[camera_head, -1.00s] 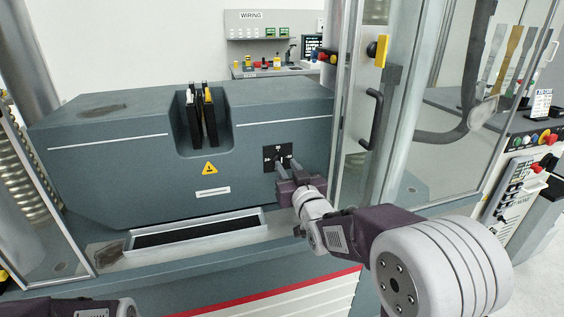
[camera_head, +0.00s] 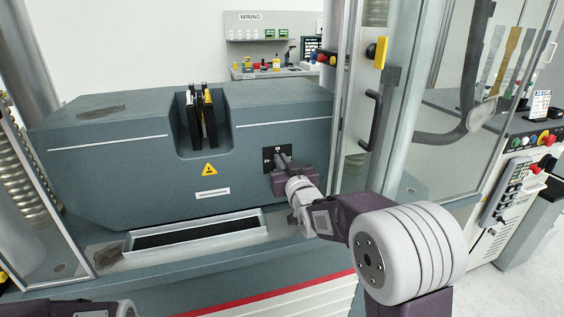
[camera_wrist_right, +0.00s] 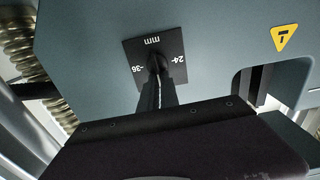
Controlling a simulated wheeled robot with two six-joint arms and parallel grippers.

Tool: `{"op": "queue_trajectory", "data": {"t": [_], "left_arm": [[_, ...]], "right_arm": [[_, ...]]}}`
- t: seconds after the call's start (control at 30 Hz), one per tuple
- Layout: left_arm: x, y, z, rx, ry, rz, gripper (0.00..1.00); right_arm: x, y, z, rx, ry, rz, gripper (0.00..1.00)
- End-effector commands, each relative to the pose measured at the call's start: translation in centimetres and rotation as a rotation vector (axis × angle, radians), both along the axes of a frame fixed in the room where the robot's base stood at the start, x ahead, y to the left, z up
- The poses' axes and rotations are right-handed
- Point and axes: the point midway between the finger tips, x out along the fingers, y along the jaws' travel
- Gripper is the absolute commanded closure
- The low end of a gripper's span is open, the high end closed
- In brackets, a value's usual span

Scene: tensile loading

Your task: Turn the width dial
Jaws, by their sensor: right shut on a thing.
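The width dial sits on a small black square plate (camera_head: 270,154) on the front of the grey-green machine body. In the right wrist view the plate (camera_wrist_right: 171,52) carries "mm" and the marks "24" and "36", and the dark dial knob (camera_wrist_right: 157,63) shows in its middle. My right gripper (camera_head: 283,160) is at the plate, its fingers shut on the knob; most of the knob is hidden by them. In the right wrist view the fingers (camera_wrist_right: 157,84) reach up to the knob. Of my left arm, only a part shows at the lower left; its gripper is out of view.
A clear door with a black handle (camera_head: 372,120) stands close right of my right arm. Black grips (camera_head: 200,118) stand in the machine's notch, above a yellow warning triangle (camera_head: 209,169). A shallow tray (camera_head: 262,215) lies below the machine front.

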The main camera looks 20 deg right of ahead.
Motion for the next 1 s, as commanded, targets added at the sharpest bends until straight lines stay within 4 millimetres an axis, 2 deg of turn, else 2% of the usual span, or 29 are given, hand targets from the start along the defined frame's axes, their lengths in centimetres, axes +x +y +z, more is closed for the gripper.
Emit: {"op": "queue_trajectory", "data": {"t": [0.37,1.0], "left_arm": [[0.0,0.0,-1.8,0.0,0.0,0.0,0.64],[0.0,0.0,-5.2,0.0,0.0,0.0,0.64]], "right_arm": [[0.0,0.4,-0.4,-0.206,-0.008,0.0,1.0],[0.0,1.4,-0.9,-0.812,-0.028,0.001,1.0]]}}
